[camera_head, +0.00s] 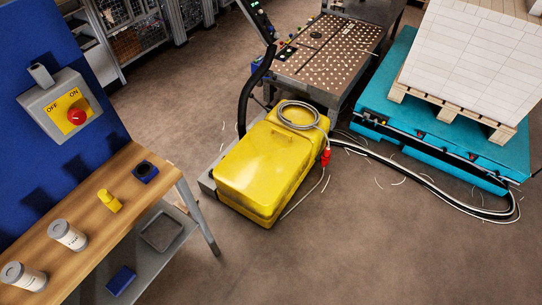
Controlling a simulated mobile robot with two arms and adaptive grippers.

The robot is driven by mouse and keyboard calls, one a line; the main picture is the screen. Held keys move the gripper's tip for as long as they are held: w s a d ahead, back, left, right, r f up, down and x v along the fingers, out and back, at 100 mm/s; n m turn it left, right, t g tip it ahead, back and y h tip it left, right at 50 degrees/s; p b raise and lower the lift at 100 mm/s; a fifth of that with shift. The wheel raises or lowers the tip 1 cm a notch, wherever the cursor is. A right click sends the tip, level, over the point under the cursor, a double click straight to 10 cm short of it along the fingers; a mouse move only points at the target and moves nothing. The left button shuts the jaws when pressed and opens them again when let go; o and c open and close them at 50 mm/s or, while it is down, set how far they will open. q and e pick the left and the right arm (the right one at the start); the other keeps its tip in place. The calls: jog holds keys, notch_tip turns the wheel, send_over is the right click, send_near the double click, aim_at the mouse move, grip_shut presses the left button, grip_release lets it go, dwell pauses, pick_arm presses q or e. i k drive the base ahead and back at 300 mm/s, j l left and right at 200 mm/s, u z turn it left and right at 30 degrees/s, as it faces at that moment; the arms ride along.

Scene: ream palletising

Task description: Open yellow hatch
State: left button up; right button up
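A yellow box-shaped unit (258,165) stands on the floor in the middle of the view. Its broad yellow lid faces up and looks closed. A coiled pale cable (297,115) lies on its upper end, and a red connector (326,157) hangs at its right side. A black curved hose or handle (245,100) rises at its far left corner. Neither of my grippers shows in the head view.
A wooden bench (85,243) at the left holds two white cans, a small yellow item and a blue block. A perforated metal table (325,55) stands behind the yellow unit. A teal platform (432,135) bears a loaded pallet. Cables cross the floor at right; the front floor is clear.

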aim_at(259, 174)
jog(key=i+l+u, duration=0.4)
jog(key=i+l, duration=0.4)
jog(key=i, duration=0.05)
